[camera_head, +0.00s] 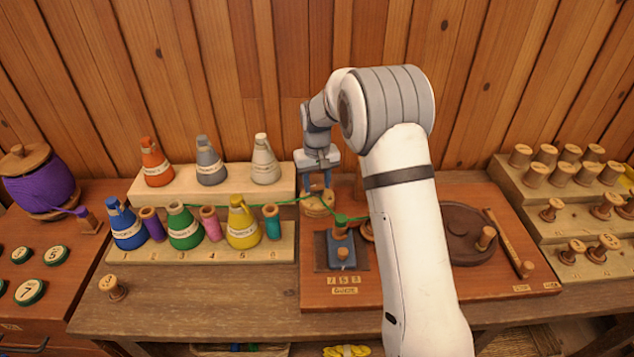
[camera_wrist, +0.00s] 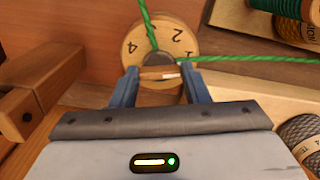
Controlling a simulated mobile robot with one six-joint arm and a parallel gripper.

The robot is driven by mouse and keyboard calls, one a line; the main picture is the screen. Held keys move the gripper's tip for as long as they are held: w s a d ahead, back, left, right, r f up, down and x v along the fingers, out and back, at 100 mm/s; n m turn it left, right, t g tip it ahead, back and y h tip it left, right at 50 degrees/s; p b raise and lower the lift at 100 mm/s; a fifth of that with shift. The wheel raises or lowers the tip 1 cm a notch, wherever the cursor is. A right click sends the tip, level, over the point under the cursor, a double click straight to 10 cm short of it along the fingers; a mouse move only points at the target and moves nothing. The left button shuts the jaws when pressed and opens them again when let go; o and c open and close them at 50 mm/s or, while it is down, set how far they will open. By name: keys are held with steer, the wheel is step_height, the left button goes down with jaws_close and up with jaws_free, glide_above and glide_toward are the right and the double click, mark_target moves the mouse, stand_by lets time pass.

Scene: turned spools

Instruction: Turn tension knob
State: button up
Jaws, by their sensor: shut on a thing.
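The tension knob is a round wooden dial (camera_wrist: 180,38) with dark numbers on its face. A 4, a 2 and a 1 can be read in the wrist view. A wooden grip bar with a pale mark (camera_wrist: 160,73) lies across its front. My gripper (camera_wrist: 163,86) is shut on this bar, one blue-grey finger on each side. In the head view my gripper (camera_head: 318,186) points down onto the knob (camera_head: 318,205), on the reddish board. A green thread (camera_head: 285,202) runs past the knob, bending at its dark centre in the wrist view. The lower dial face is hidden.
Several thread cones and spools stand on the wooden racks (camera_head: 200,262) left of my gripper. A blue block with a peg (camera_head: 341,250) sits close in front of the knob. A dark round disc (camera_head: 462,232) with a handle lies right of my arm.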

mark_target(317, 185)
steer(key=shift+w, duration=0.1)
stand_by(0.3)
steer(key=o, duration=1)
steer(key=shift+r+b, duration=0.3)
steer(key=shift+r, duration=3.65)
